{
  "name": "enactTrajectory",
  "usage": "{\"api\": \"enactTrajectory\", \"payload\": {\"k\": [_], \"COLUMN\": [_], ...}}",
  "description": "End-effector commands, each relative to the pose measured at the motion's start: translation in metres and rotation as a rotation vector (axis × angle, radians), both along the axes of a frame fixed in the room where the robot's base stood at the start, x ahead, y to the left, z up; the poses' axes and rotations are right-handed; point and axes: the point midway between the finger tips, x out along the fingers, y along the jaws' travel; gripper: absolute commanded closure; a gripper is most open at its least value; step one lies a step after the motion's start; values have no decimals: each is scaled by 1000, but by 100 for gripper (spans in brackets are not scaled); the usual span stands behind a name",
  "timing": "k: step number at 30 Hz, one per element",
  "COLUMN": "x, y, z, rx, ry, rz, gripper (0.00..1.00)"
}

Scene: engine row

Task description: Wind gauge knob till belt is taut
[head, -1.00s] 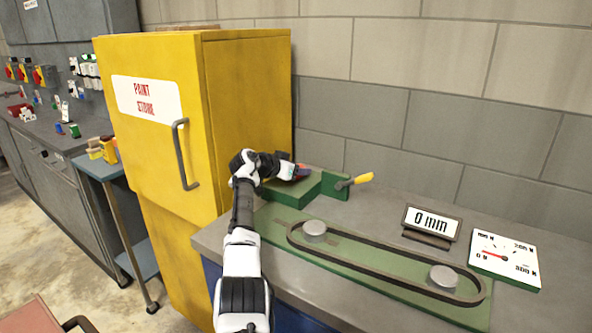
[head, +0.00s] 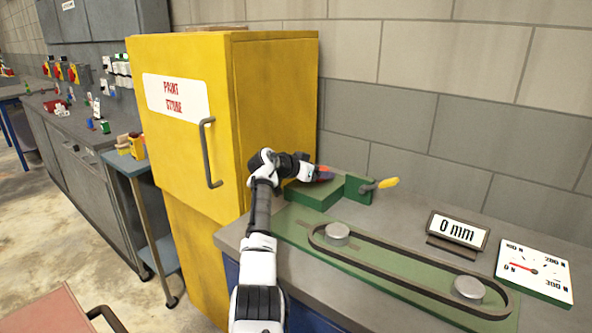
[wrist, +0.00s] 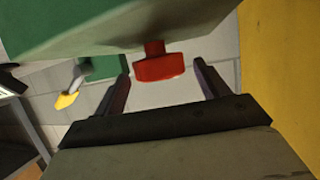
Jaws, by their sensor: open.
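A red knob (wrist: 158,64) sticks out from a green block (wrist: 110,25) in the wrist view. My gripper (wrist: 162,76) is open, with one finger on each side of the knob and gaps on both sides. A dark belt (head: 400,268) loops around two grey pulleys (head: 337,232) on a green base. The display (head: 458,229) reads 0 mm. The dial's (head: 536,270) red needle points close to 0 N.
A yellow-handled lever (head: 380,184) stands right of the block; it also shows in the wrist view (wrist: 68,98). A yellow paint cabinet (head: 270,110) stands close to the left of my gripper. A block wall (head: 420,110) is behind the bench.

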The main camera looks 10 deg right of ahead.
Motion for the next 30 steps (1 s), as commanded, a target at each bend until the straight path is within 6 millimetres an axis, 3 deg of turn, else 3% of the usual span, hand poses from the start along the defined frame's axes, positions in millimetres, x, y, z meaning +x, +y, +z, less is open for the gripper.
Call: {"api": "enactTrajectory", "payload": {"k": [15, 21, 30], "x": [-43, -50, -51], "y": [83, 96, 97], "z": [37, 43, 44], "rx": [-1, 1, 0], "ry": [-1, 1, 2], "rz": [3, 1, 1], "gripper": [26, 26, 26]}}
